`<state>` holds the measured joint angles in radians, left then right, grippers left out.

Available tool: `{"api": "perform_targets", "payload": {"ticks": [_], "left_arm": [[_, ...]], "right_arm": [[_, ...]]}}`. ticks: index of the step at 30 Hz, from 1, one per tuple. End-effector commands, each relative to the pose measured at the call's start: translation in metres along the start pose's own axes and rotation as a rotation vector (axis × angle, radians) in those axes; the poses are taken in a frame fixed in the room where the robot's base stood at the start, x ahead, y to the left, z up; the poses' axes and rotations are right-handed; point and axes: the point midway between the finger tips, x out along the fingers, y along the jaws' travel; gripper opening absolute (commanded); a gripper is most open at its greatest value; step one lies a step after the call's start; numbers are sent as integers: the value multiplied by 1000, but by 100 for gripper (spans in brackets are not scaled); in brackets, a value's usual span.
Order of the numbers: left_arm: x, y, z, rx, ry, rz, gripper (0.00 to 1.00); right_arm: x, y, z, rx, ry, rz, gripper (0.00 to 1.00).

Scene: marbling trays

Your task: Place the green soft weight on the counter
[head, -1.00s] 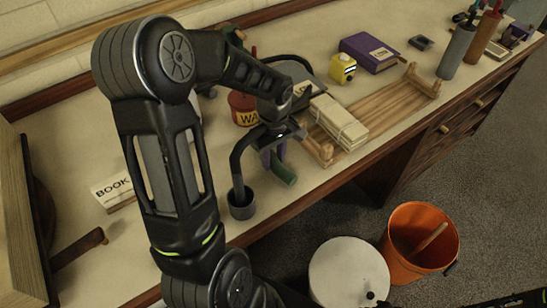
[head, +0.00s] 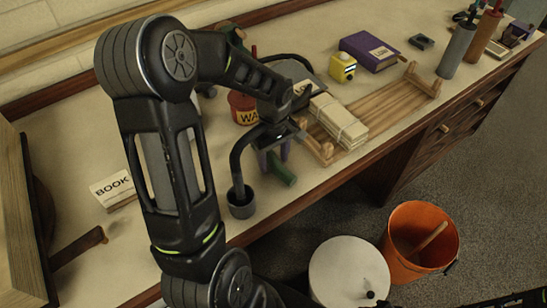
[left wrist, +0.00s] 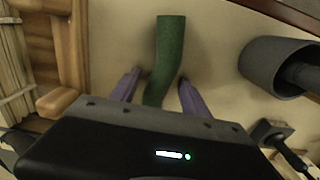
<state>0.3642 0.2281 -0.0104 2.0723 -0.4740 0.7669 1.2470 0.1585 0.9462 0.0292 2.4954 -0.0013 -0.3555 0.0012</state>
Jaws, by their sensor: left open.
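The green soft weight (head: 282,171) is a dark green, slightly bent cylinder near the counter's front edge. In the left wrist view the green soft weight (left wrist: 170,50) lies on the pale counter (left wrist: 215,60), its near end between my purple fingertips. My left gripper (head: 274,155) is open, pointing down at the weight. In the left wrist view my left gripper (left wrist: 160,88) has a finger on each side of the weight, with visible gaps. The weight's nearest end is hidden behind the gripper body. My right gripper is not in view.
A grey cup-shaped holder (head: 241,204) stands left of the weight. A wooden rack (head: 395,103) with a wrapped pale bundle (head: 338,122) is on the right. A red pot (head: 242,108) stands behind. An orange bucket (head: 421,240) and a white round lid (head: 347,272) are below the counter.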

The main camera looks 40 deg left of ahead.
Motion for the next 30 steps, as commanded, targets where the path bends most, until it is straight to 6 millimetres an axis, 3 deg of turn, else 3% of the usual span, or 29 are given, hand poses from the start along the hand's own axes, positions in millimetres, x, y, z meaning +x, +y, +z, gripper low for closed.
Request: {"api": "perform_targets", "payload": {"ticks": [8, 21, 30], "left_arm": [[-26, 1, -1, -2, 3, 4, 54], [-110, 1, 0, 0, 2, 3, 54], [-123, 0, 0, 0, 0, 0, 54]], "right_arm": [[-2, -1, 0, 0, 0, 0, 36], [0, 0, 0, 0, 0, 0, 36], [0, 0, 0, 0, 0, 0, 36]]}}
